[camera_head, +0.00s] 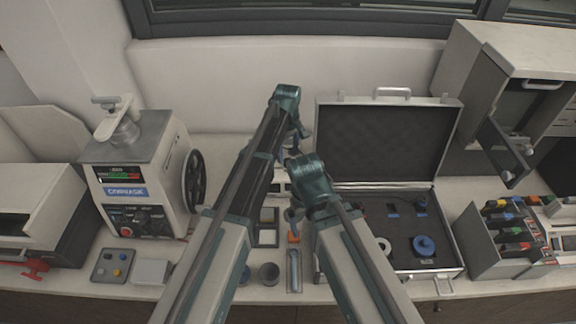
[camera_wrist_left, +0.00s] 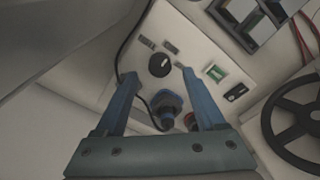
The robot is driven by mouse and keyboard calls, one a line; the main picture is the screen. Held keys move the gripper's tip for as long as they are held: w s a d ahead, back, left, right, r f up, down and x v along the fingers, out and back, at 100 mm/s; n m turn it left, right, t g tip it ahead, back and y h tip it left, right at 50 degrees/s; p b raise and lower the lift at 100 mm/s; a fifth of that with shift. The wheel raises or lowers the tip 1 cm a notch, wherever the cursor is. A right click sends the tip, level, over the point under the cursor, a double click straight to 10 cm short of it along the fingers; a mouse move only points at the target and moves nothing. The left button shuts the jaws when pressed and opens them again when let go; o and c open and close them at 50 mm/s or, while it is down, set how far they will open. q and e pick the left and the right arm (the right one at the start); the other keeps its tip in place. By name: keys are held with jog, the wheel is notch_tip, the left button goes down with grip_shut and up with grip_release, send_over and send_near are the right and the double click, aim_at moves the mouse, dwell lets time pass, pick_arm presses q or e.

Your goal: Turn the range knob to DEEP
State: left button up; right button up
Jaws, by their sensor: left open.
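In the left wrist view, a round black knob (camera_wrist_left: 160,65) with a pale pointer mark sits on a light panel (camera_wrist_left: 190,45). The small labels by it are unreadable. My left gripper (camera_wrist_left: 160,75) is open, its two blue fingers apart on either side of the knob in the picture; I see no contact. In the head view my left gripper (camera_head: 302,132) is partly hidden by its own arm, near the back wall. The mounting press (camera_head: 150,165) stands at the left; I cannot pick out this knob there. My right gripper (camera_head: 292,217) points down over the bench, its jaws unclear.
Below the knob are a blue-collared plug (camera_wrist_left: 167,108) and a black cable. A green switch (camera_wrist_left: 215,72) and a black handwheel (camera_wrist_left: 295,122) lie to the right. In the head view, an open case (camera_head: 388,140) and a marker rack (camera_head: 500,240) stand right of my arms.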

aim_at(288, 161)
pick_arm(q)
notch_tip(288, 161, down, 3)
jog(key=shift+f+b, duration=0.15)
jog(key=shift+b, duration=0.95)
pick_arm(e)
notch_tip(288, 161, down, 3)
jog(key=shift+f, duration=0.1)
pick_arm(q)
grip_shut()
